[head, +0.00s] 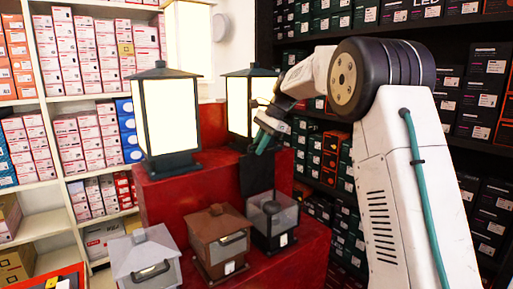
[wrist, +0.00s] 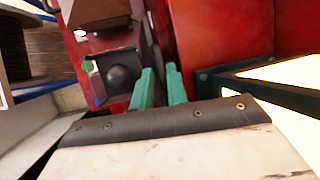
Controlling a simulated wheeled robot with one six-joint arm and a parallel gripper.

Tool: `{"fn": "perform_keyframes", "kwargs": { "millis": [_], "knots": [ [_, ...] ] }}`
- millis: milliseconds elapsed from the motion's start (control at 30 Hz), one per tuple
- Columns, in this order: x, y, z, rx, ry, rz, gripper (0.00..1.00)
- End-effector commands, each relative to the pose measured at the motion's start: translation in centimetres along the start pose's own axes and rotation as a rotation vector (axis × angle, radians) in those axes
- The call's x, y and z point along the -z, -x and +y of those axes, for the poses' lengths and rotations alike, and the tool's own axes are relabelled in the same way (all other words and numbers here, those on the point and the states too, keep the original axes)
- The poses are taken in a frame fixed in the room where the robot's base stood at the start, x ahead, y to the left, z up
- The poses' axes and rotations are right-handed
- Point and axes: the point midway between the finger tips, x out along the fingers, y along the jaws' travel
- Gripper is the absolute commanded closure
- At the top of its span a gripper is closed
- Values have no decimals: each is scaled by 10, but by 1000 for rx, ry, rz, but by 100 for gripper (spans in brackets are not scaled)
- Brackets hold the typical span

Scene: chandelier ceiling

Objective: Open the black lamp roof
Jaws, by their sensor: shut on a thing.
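The small black lamp (head: 273,233) stands on the lower red step, right of a brown lamp. Its top looks open, and a dark round part (wrist: 122,75) shows inside in the wrist view. A dark flat panel (head: 257,173), which looks like its roof, stands raised behind the lamp body. My gripper (head: 265,137) is above it with its green fingers pointing down. In the wrist view, the gripper (wrist: 160,76) is shut on the thin dark edge of the roof between its fingertips. Much of the roof is edge-on there.
A brown lamp (head: 219,240) and a grey lamp (head: 146,258) stand left of the black lamp. Two tall lit lamps, one at left (head: 170,118) and one behind my gripper (head: 238,102), stand on the upper red step (head: 185,197). Shelves of boxes line both sides.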

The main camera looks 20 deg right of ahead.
Motion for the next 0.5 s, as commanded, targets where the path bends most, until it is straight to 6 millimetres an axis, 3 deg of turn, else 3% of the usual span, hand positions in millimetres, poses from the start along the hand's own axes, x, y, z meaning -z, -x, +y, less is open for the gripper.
{"fn": "perform_keyframes", "kwargs": {
  "millis": [500],
  "knots": [
    [-6, -7, -7, 1, 10, 3, 100]
  ]
}}
